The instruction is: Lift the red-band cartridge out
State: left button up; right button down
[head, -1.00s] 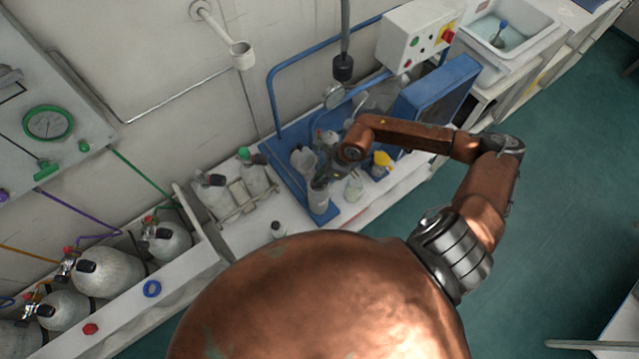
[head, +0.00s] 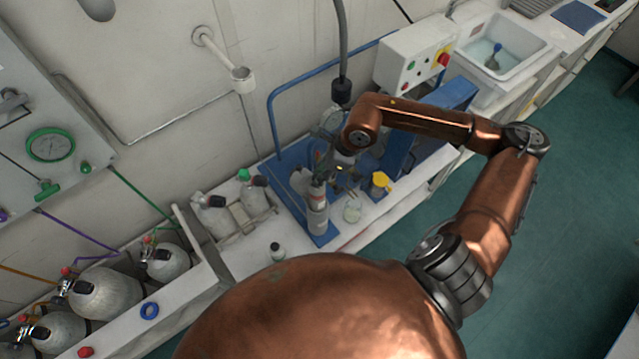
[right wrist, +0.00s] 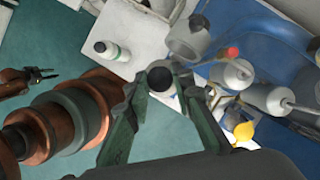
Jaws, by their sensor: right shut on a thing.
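The red-band cartridge (head: 317,197) is a grey upright cylinder with a thin reddish band. It stands in line with a grey cylindrical housing (head: 318,224) on the blue stand, and its lower end seems still inside; I cannot tell how deep. My right gripper (head: 322,172) is shut on its top. In the right wrist view, the dark round end of the cartridge (right wrist: 160,77) sits between the green fingers. My left gripper (right wrist: 47,74) shows small at the left edge there, with its fingers apart and empty.
Another open grey housing (head: 301,181) stands close behind. A small dark-capped bottle (head: 277,252) stands on the white counter. The blue stand (head: 325,239) has a raised rail.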

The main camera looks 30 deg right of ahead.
notch_tip(320, 180, up, 12)
dwell(0.4)
jog(key=shift+f, duration=0.15)
